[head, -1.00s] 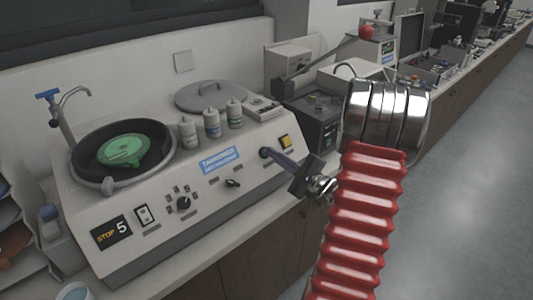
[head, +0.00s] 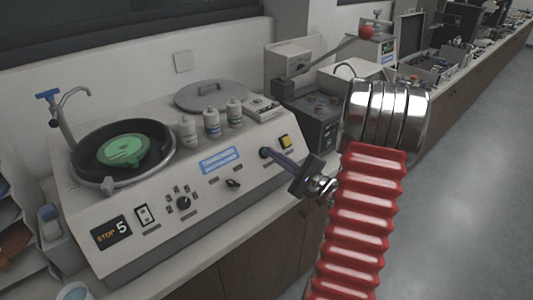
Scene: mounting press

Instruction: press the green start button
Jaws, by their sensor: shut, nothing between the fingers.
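The green start button (head: 263,152) is a small dark green round spot on the right part of the sloped front panel of the cream machine (head: 120,262), left of a yellow square switch. My gripper (head: 271,154) is shut and empty. Its slim purple-grey fingers point left at the button, and their tips are right at it, covering part of it. I cannot tell whether they touch or press it. The display (head: 111,232) at the panel's lower left reads "STOP 5".
The yellow switch (head: 285,142) is close to the right of my fingertips. A black knob (head: 233,183) and a blue label (head: 219,160) are to the left. Several bottles (head: 211,123) and a round bowl with a green disc (head: 123,150) are on top. A dark box (head: 312,115) stands behind right.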

